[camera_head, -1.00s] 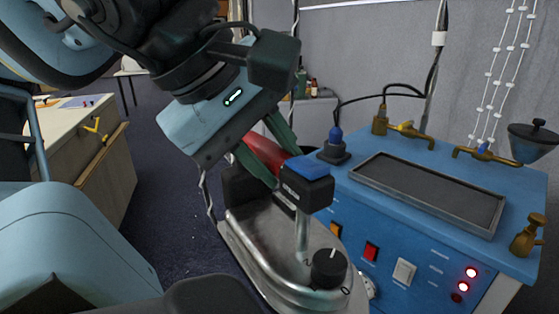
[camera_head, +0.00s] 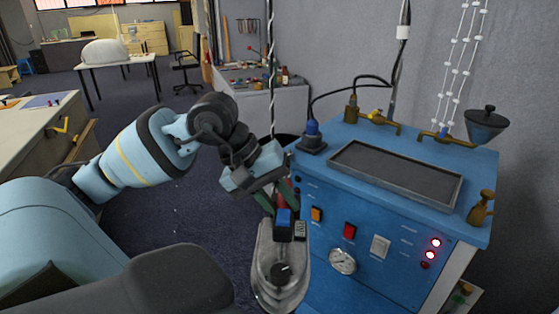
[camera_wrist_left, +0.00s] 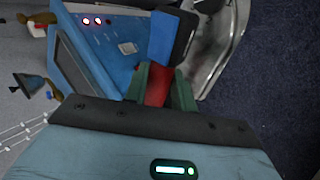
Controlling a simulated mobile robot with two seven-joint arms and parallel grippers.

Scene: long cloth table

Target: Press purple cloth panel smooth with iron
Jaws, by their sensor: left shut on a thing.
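The iron (camera_head: 280,252) has a silver metal body, a red handle, a blue button block and a black dial. It is held in the air at the front left of the blue machine, over the dark carpet. My left gripper (camera_head: 278,200) is shut on its red handle. In the left wrist view, the green fingers (camera_wrist_left: 160,88) lie on both sides of the red handle, and the iron's silver body (camera_wrist_left: 222,45) shows at the upper right. No purple cloth panel shows in either view. My right gripper is not in view.
The blue machine (camera_head: 330,215) stands close to the iron's right, with a dark recessed tray (camera_head: 397,176), brass taps, switches and a gauge on it. A wooden-sided table (camera_head: 40,135) is at the left. A small white side table (camera_head: 255,95) stands behind. Open carpet lies between.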

